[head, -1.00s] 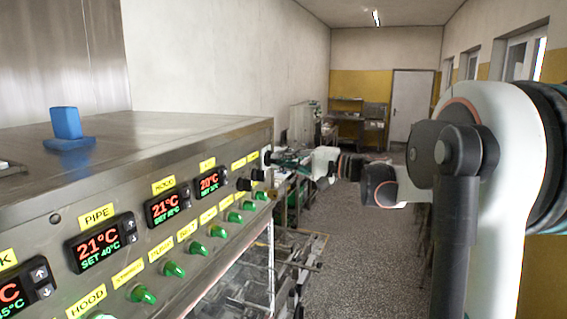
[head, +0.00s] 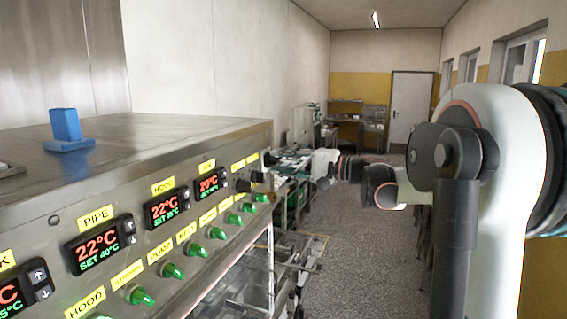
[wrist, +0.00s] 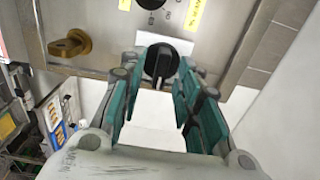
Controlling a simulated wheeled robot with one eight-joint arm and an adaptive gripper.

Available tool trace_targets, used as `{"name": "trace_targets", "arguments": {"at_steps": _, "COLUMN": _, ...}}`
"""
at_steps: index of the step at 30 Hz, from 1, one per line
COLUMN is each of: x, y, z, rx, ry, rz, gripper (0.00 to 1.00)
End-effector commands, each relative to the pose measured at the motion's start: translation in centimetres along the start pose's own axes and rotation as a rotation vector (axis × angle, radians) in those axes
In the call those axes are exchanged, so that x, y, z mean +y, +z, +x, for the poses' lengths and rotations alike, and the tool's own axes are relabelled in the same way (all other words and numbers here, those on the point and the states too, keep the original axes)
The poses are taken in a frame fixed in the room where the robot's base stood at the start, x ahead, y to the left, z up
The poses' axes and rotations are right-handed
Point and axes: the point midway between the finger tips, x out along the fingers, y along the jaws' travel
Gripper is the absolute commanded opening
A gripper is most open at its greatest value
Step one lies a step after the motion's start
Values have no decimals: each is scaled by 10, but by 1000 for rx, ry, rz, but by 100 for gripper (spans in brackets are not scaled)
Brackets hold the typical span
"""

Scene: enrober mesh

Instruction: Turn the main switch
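A black rotary knob (wrist: 161,62) on the metal panel shows in the wrist view, its handle roughly upright. My gripper (wrist: 163,78) is open, with one teal-padded finger on each side of this knob. I cannot tell whether the pads touch it. A second black knob (wrist: 152,3) is cut off at the top edge. The labels are too blurred to tell which knob is the main switch. In the head view my gripper (head: 280,161) is small, at the far end of the control panel (head: 55,220), and its fingertips are hard to make out.
A brass key-like part (wrist: 70,45) sticks out left of the knob. A blue block (head: 66,128) stands on the machine's top. The floor (head: 350,260) to the right is open.

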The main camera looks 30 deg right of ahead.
Motion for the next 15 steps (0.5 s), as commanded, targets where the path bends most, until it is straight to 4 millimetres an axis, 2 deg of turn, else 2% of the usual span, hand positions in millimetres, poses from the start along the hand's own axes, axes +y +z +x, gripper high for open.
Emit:
{"name": "trace_targets", "arguments": {"at_steps": 4, "x": 0, "y": 0, "z": -4, "rx": 0, "ry": 0, "rz": 0, "gripper": 31}}
{"name": "trace_targets", "arguments": {"at_steps": 7, "x": 0, "y": 0, "z": -14, "rx": 2, "ry": 0, "rz": 0, "gripper": 31}}
{"name": "trace_targets", "arguments": {"at_steps": 15, "x": 0, "y": -1, "z": -68, "rx": 4, "ry": 0, "rz": 0, "gripper": 31}}
